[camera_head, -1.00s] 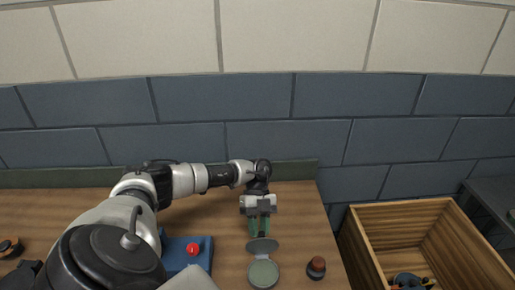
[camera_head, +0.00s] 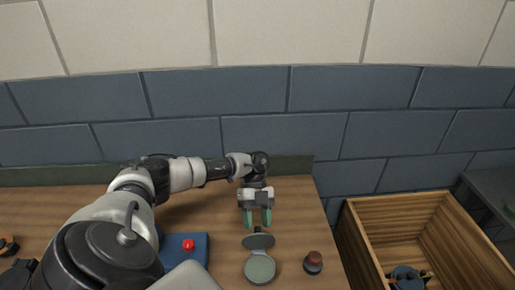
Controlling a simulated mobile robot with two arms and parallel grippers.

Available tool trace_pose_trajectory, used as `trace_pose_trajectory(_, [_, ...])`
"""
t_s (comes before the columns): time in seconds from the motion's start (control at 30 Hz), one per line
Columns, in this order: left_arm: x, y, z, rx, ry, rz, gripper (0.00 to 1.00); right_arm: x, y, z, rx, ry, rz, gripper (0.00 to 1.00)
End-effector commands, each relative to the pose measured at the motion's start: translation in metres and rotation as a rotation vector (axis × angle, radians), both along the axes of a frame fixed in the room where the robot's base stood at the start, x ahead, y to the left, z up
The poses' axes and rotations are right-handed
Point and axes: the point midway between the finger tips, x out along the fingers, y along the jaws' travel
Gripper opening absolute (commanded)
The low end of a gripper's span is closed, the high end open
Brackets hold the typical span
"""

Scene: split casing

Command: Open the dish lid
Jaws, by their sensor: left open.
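The dish (camera_head: 260,268) is a small round grey-green one near the front of the wooden table. Its lid (camera_head: 258,241) stands raised at the dish's back edge, tilted away, and the inside of the dish shows. My left gripper (camera_head: 257,219), with green fingers, is just behind the lid. The fingers are spread apart with nothing between them, and they look clear of the lid. My right gripper is not seen.
A blue block with a red button (camera_head: 188,245) sits left of the dish. A small dark, brown-topped knob (camera_head: 313,262) stands to its right. An open wooden crate (camera_head: 357,238) is beyond the table's right edge, with a dark blue item (camera_head: 406,277) inside.

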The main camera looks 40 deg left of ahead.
Motion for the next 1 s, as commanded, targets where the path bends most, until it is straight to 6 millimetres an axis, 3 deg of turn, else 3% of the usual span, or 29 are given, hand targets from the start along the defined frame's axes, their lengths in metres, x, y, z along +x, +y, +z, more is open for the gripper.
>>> trace_pose_trajectory(0.2, [0.021, 0.023, 0.027, 0.000, -0.007, 0.004, 0.49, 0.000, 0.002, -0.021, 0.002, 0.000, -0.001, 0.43])
trace_pose_trajectory(0.5, [0.042, 0.048, 0.062, 0.000, -0.004, 0.000, 0.49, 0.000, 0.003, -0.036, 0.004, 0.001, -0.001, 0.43])
trace_pose_trajectory(0.87, [0.044, 0.052, 0.069, 0.000, -0.002, 0.000, 0.49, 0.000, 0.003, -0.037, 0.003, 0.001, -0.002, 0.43])
trace_pose_trajectory(1.0, [0.044, 0.052, 0.068, 0.000, -0.002, 0.000, 0.29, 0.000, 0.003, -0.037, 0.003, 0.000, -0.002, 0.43])
